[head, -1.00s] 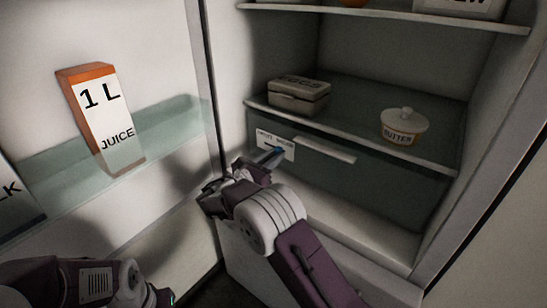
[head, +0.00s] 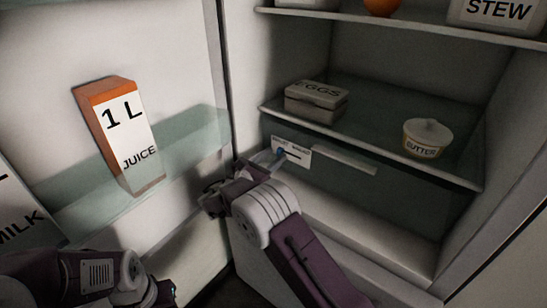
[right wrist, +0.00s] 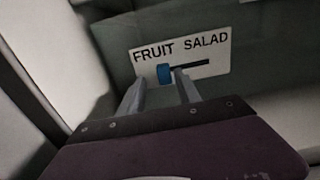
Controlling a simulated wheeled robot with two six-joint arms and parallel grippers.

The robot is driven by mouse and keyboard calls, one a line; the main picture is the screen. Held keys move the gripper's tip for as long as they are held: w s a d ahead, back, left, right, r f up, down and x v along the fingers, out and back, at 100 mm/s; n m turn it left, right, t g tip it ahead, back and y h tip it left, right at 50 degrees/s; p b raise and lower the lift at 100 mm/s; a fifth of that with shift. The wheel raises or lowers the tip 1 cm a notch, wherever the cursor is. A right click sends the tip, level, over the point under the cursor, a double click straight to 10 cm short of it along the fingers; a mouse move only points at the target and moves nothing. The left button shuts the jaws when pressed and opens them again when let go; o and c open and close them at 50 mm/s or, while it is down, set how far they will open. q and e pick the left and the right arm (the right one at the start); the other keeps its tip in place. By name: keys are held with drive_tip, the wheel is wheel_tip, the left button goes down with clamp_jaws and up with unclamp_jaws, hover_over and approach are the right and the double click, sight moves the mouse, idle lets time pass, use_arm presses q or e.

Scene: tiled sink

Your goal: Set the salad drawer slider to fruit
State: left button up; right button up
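The salad drawer (head: 390,195) is shut under the lower shelf. Its white label (head: 304,157) reads FRUIT SALAD in the right wrist view (right wrist: 222,48), with a dark horizontal slot. The blue slider (right wrist: 164,75) is at the slot's left end, under FRUIT; it also shows in the head view (head: 281,152). My right gripper (right wrist: 158,76) is open, its fingers either side of the slider. The right fingertip overlaps the slot just right of the slider; I cannot tell whether it touches. My left gripper (head: 165,293) is low at the left, its fingers barely visible.
A drawer handle (head: 344,160) is right of the label. An egg box (head: 316,103) and butter dish (head: 427,140) stand on the shelf above. The open door at left holds a juice carton (head: 122,135) and milk (head: 20,215).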

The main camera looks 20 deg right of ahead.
drive_tip(key=shift+s, duration=0.1)
drive_tip(key=p+v, duration=0.2)
drive_tip(key=v, duration=0.7)
drive_tip(key=shift+p, duration=0.35)
